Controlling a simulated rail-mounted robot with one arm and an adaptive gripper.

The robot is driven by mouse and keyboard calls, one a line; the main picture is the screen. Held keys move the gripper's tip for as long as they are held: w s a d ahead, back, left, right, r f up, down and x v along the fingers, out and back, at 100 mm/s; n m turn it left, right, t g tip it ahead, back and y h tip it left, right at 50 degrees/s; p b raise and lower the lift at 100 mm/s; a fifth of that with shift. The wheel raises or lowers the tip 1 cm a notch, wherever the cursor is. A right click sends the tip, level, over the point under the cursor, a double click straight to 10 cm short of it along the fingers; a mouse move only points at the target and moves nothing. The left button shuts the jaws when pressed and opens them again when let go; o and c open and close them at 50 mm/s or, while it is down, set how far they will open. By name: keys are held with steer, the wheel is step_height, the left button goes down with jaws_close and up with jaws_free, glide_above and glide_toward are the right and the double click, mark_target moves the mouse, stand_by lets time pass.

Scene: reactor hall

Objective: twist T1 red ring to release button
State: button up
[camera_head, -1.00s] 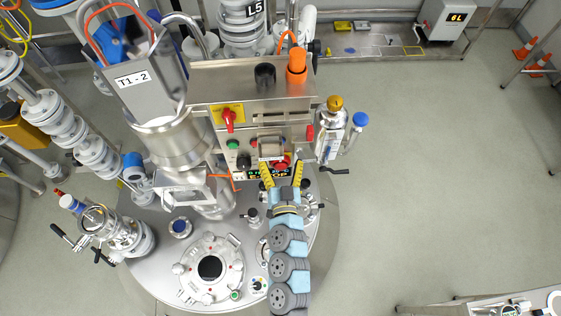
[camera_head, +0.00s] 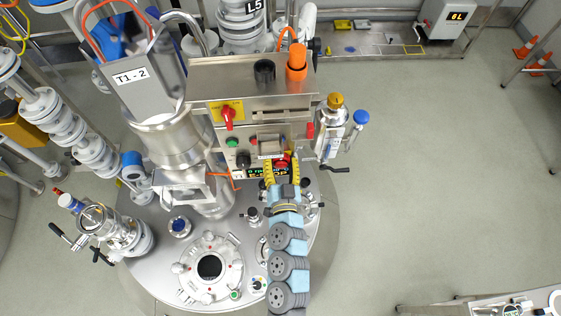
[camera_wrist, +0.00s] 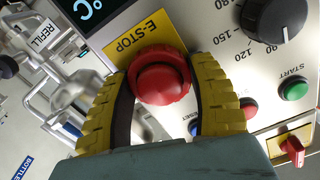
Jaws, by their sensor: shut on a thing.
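The red ring button (camera_wrist: 160,78) sits on a yellow E-STOP plate (camera_wrist: 150,38) on the control panel. It also shows in the head view (camera_head: 283,160), partly hidden by my fingers. My gripper (camera_wrist: 164,84) has its two yellow fingers on either side of the red ring and is shut on it. In the head view my gripper (camera_head: 281,166) reaches up to the front of the control box (camera_head: 225,88). The plate and its lettering appear tilted in the wrist view.
A black dial (camera_wrist: 274,18), a green START button (camera_wrist: 293,89) and a red selector switch (camera_wrist: 290,148) are near my right finger. A display (camera_wrist: 96,18) is at upper left. A valve with a blue cap (camera_head: 361,119) stands right of the box.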

steer(key=shift+f+m+b, duration=0.15)
steer(key=shift+m+b, duration=0.75)
steer(key=shift+m, duration=0.3)
steer(key=m+b, duration=0.3)
steer(key=m, duration=0.2)
steer(key=shift+m, duration=0.3)
steer(key=o, duration=1.2)
steer(key=s+d, duration=0.1)
steer(key=s, duration=1.1)
